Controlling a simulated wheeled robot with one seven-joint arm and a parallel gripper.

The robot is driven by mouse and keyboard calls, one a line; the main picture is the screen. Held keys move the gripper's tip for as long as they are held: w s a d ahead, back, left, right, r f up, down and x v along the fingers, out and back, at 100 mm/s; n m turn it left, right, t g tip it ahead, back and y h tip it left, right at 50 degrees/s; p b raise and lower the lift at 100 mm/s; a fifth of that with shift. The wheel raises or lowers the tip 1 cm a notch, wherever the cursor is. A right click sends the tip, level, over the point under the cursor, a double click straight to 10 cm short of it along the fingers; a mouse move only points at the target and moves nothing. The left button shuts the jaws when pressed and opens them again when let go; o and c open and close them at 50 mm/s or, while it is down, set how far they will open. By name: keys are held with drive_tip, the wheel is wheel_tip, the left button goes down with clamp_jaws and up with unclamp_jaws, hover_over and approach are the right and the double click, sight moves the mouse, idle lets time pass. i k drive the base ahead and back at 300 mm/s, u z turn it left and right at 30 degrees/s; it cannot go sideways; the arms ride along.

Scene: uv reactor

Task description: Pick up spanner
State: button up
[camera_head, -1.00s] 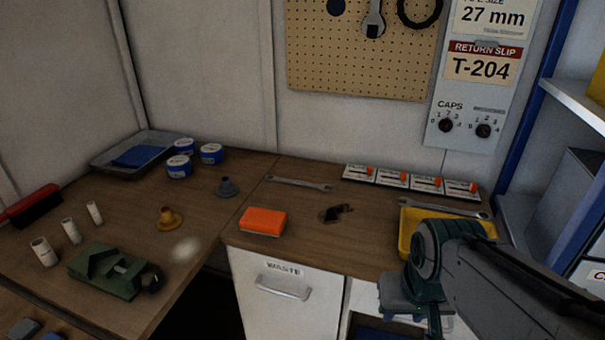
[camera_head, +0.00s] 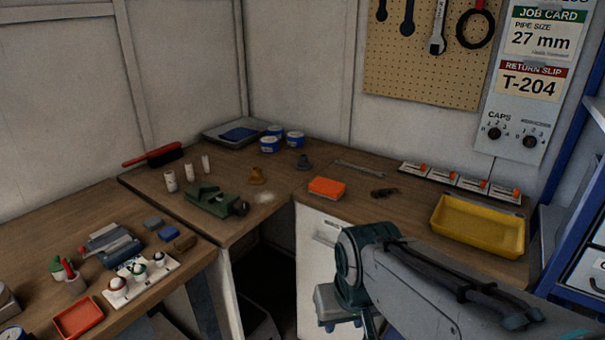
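A silver open-ended spanner (camera_head: 358,168) lies flat on the wooden bench, behind and right of an orange block (camera_head: 327,188). An adjustable spanner (camera_head: 438,30) hangs on the pegboard (camera_head: 410,75). Part of another spanner-like metal tool shows along the back rim of the yellow tray (camera_head: 477,243), mostly hidden by it. My gripper (camera_head: 341,316) is at the lower middle, in front of the bench's front edge and apart from the bench spanner. Its fingers are hardly visible, so I cannot tell whether it is open.
A small dark tool (camera_head: 385,192) lies near the bench spanner. A green vise (camera_head: 212,201), white tubes (camera_head: 188,174) and blue tins (camera_head: 281,141) stand left. The side bench (camera_head: 60,225) holds small items. Blue shelving stands right.

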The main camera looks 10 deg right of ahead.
sight(379, 174)
drive_tip(key=u, duration=0.3)
drive_tip(key=i, duration=1.05)
drive_tip(key=z, duration=0.55)
